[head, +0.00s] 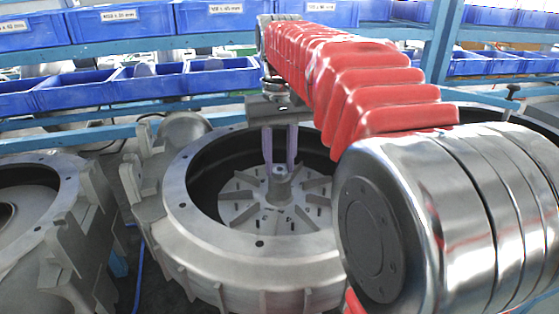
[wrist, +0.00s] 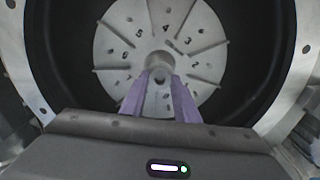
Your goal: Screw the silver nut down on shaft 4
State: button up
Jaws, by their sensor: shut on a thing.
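My gripper (head: 279,170) points down into the open round blower housing (head: 190,235), its two purple fingers on either side of a small silver nut (head: 281,171). The nut sits at the top of the central grey hub (head: 276,188); whether it touches a thread is too small to tell. In the wrist view, the purple fingertips (wrist: 161,78) are at the near side of the hub (wrist: 159,62). The slotted grey impeller disc (wrist: 190,22) around it bears small numbers, among them 3, 4 and 5. The shaft itself is largely hidden by the nut and fingers.
The housing's bolted rim and dark inner wall surround my fingers. Another grey housing (head: 75,215) stands at the left. Blue labelled bins (head: 125,20) line the shelves behind. My red-covered arm hides much of the right side.

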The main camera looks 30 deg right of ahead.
jog(key=m, duration=1.3)
jog(key=shift+a+m, duration=0.1)
jog(key=shift+m, duration=0.2)
jog(key=m, duration=0.5)
jog(key=shift+m, duration=0.4)
jog(key=m, duration=0.5)
jog(key=shift+m, duration=0.4)
jog(key=o, duration=0.8)
jog(key=shift+o, duration=0.2)
